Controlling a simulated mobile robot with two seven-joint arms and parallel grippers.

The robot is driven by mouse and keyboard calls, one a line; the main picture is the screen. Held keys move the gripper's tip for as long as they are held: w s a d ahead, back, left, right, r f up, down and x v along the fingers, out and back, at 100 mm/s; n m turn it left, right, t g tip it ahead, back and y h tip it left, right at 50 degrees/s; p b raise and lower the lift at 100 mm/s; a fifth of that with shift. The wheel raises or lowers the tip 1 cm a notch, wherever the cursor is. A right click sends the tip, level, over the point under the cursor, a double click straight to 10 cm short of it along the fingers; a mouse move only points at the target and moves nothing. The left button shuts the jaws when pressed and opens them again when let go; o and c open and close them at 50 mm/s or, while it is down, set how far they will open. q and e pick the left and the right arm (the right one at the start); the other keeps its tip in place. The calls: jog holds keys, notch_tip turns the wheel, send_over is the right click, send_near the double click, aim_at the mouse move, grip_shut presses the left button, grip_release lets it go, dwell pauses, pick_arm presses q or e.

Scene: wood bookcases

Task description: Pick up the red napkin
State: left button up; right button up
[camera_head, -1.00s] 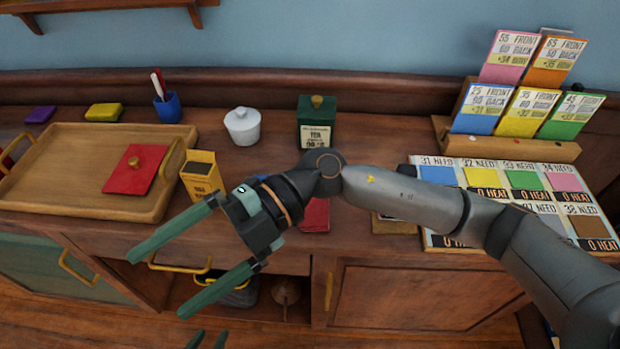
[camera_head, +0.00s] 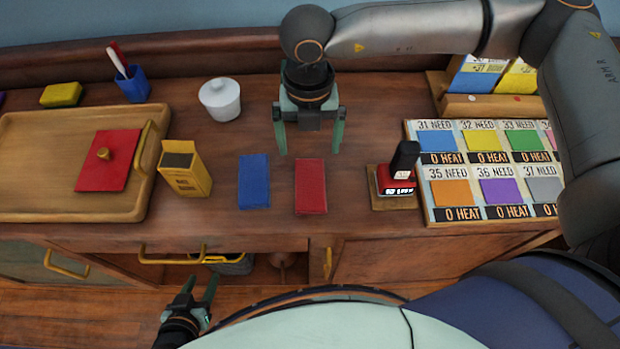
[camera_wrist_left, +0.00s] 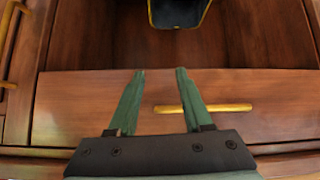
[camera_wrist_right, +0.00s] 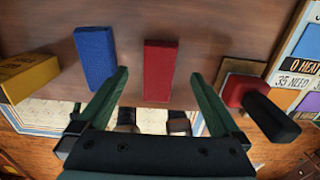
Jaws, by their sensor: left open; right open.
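The red napkin (camera_head: 311,187) is a flat folded rectangle on the wooden counter, right of a blue napkin (camera_head: 254,181). My right gripper (camera_head: 309,150) is open and empty, pointing down just behind the red napkin in the head view. In the right wrist view the red napkin (camera_wrist_right: 159,70) lies ahead, between the lines of the open fingers (camera_wrist_right: 157,75), and the blue napkin (camera_wrist_right: 95,57) lies to its left. My left gripper (camera_head: 202,290) is open and empty, low in front of the cabinet. The left wrist view shows its fingers (camera_wrist_left: 160,72) before a drawer front.
A yellow box (camera_head: 185,172) stands left of the blue napkin. A red and black stamp (camera_head: 397,178) on a small wooden base stands to the right, beside a card board (camera_head: 473,213). A white lidded pot (camera_head: 220,98) stands behind. A wooden tray (camera_head: 60,208) is at left.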

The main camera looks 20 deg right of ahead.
aim_at(310, 166)
jog(key=shift+w+d+f+p, duration=0.1)
jog(key=shift+f+p, duration=0.1)
jog(key=shift+f, duration=1.6)
jog(key=shift+w+d+f+p, duration=0.1)
jog(key=shift+f+p, duration=0.1)
jog(key=shift+f, duration=1.55)
jog(key=c, duration=1.3)
jog(key=shift+o, duration=0.2)
jog(key=shift+r, duration=0.1)
